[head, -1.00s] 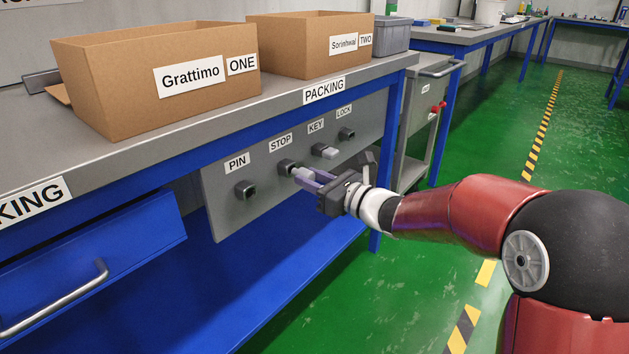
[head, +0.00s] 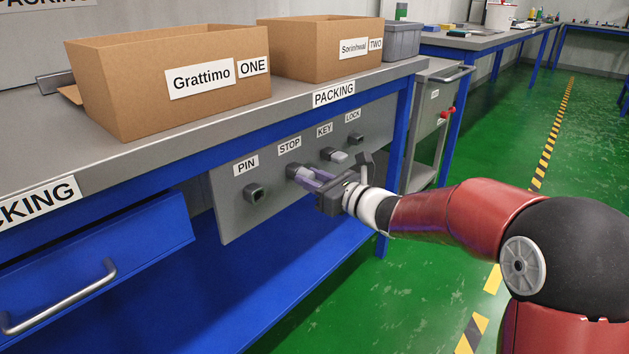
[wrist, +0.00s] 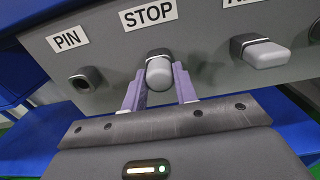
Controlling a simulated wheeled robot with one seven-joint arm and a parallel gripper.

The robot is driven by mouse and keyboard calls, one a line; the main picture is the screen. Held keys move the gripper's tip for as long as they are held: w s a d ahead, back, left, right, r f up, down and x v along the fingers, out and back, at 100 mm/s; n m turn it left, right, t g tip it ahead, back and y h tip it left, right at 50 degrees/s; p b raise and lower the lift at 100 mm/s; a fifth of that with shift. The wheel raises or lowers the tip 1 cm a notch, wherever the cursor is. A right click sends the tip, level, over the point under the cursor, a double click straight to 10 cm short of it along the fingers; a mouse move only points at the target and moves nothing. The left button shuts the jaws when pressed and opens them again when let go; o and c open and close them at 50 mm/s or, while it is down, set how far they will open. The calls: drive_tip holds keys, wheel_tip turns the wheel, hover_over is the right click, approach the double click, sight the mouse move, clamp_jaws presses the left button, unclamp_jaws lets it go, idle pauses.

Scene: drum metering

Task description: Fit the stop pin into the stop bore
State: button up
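The stop pin (wrist: 158,73) is a light grey rounded block. In the wrist view it stands between the tips of my purple fingers, directly in front of the dark collar of the stop bore (wrist: 158,53), under the STOP label. Pin and collar look lined up and meeting; how deep the pin sits is hidden. My gripper (wrist: 159,80) has a finger against each side of the pin. In the head view my gripper (head: 305,175) reaches the stop bore (head: 292,169) from the right, and the fingers mostly cover the pin.
On the same grey panel (head: 232,218), the PIN bore (head: 254,192) is an open socket at left. The KEY socket (head: 328,153) holds a light grey block at right, with the LOCK socket (head: 354,139) beyond. A blue drawer (head: 120,250) is lower left. The bench top overhangs the panel.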

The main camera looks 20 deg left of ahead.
drive_tip(key=o, duration=0.5)
drive_tip(key=shift+v, duration=3.95)
